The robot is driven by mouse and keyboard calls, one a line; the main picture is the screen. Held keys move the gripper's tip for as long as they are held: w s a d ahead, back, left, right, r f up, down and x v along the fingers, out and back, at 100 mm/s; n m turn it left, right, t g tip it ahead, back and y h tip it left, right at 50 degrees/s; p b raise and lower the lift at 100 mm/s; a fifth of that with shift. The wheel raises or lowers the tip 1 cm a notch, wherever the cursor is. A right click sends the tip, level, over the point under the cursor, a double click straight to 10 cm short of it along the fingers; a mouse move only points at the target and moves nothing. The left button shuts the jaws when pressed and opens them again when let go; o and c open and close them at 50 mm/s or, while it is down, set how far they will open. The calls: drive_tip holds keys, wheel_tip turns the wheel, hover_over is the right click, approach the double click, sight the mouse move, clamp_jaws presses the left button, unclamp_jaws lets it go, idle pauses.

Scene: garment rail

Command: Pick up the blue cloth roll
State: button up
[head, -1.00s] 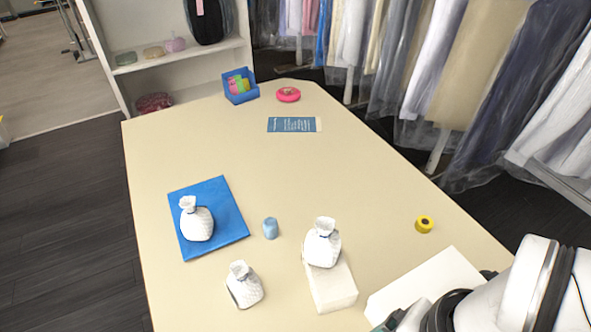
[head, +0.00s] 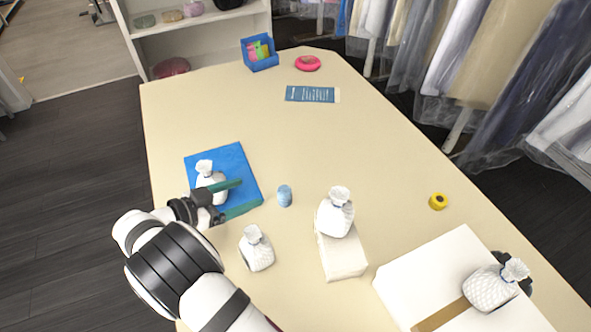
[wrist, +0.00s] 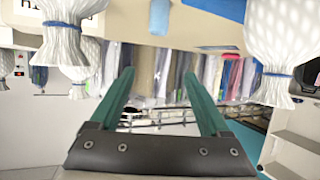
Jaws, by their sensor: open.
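The blue cloth roll (head: 284,195) is a small light-blue cylinder standing on the cream table, just right of the blue mat. It also shows at the top middle of the wrist view (wrist: 159,17), which looks upside down. My gripper (head: 251,192) reaches in from the left, over the blue mat, with its two green fingers pointing right toward the roll. The fingers are open and empty. In the wrist view, the roll lines up with the gap between the fingertips (wrist: 159,74), beyond them and not between them.
White tied pouches stand on the blue mat (head: 243,165), bare table (head: 256,250), a white block (head: 342,258) and a white box (head: 410,285) at right. A yellow tape roll (head: 438,201) lies right.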

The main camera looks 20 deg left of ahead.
sight(293, 197)
drive_tip(key=f, duration=0.4)
drive_tip(key=shift+w+d+f, duration=0.15)
drive_tip(key=shift+w+f, duration=0.05)
drive_tip(key=shift+f, duration=0.15)
drive_tip(key=x, duration=1.5)
drive_tip(key=shift+d+f, duration=0.15)
drive_tip(key=shift+d, duration=0.25)
clamp_jaws()
